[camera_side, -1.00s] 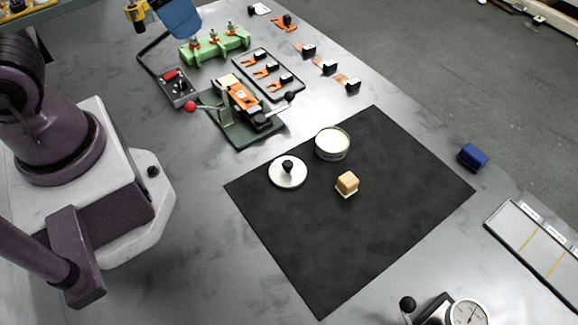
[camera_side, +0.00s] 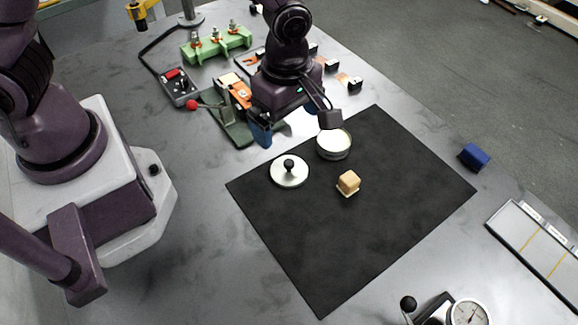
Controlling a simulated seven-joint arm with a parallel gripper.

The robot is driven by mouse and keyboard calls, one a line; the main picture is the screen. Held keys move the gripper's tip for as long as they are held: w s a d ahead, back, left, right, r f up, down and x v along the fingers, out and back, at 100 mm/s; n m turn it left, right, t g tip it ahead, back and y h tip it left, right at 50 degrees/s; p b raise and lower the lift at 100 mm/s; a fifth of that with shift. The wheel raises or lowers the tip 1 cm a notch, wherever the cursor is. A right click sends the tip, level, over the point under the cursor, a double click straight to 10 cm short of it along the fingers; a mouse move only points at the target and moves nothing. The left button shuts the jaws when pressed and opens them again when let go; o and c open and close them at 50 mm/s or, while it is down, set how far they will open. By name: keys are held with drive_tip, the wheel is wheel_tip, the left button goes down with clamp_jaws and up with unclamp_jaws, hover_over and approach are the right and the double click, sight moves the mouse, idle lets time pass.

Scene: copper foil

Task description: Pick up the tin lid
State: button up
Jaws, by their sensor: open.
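The tin lid (camera_side: 289,176) is a pale round disc with a black knob on top. It lies flat on the black mat (camera_side: 350,240), near the mat's left corner. The open tin (camera_side: 334,147), round with a white inside, stands to its upper right on the mat. My gripper (camera_side: 296,131) is open, with its fingers spread wide. It hangs above the far edge of the mat, up from the lid and apart from it. Nothing is between its fingers. One finger overlaps the tin's upper rim in the picture; I cannot tell the height between them.
A tan block (camera_side: 348,182) sits on the mat right of the lid. A green-based fixture (camera_side: 236,128) with a red-knobbed lever stands behind my gripper. A dial gauge (camera_side: 467,313) is at the lower right, a blue block (camera_side: 474,157) at the right. The mat's near half is clear.

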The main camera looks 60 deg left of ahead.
hover_over(289, 162)
drive_tip(key=f, duration=0.6)
drive_tip(key=shift+s+f, duration=0.2)
drive_tip(key=shift+f, duration=0.15)
drive_tip(key=shift+w+f, duration=0.2)
drive_tip(key=shift+f, duration=2.9)
drive_tip(key=c, duration=0.8)
drive_tip(key=shift+r, duration=0.15)
